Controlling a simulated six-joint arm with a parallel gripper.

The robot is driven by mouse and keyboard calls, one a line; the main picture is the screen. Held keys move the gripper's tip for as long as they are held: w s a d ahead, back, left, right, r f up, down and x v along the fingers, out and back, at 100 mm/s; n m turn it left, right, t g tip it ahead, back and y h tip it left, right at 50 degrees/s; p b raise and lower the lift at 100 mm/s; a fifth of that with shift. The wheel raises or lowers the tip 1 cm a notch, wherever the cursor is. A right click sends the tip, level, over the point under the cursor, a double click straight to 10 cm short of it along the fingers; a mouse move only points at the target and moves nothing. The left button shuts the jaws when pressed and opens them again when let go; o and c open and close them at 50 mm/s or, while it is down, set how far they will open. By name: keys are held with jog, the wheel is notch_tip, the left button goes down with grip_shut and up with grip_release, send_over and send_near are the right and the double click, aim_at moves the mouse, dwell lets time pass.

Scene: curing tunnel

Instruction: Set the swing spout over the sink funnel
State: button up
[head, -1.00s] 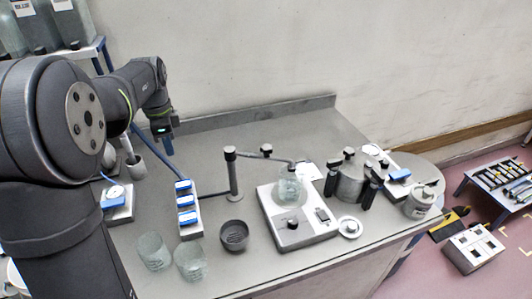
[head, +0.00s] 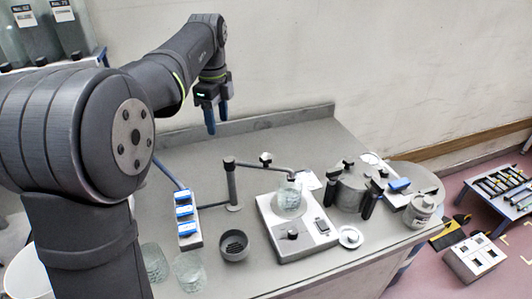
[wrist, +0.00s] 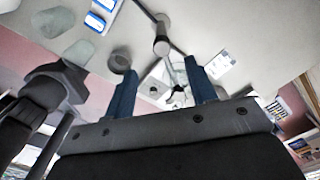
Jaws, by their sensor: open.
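My gripper (head: 218,126) is open and empty, raised above the back of the bench. The wrist view shows its two blue fingers (wrist: 157,62), the post (wrist: 161,46) and the funnel (wrist: 119,63).
The white plate device (head: 300,238) stands right of the funnel. A blue-topped rack (head: 186,218) and glass beakers (head: 189,271) are left. Bare bench lies behind the spout.

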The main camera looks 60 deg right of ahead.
aim_at(266, 157)
jog(key=s+d+r+m, duration=0.3)
jog(key=s+r+m, duration=0.5)
jog(key=s, duration=0.4)
jog(key=shift+n, duration=0.6)
notch_tip(266, 157, down, 17)
jog(key=shift+s+a+r, duration=0.1)
jog(key=shift+r, duration=0.1)
grip_shut()
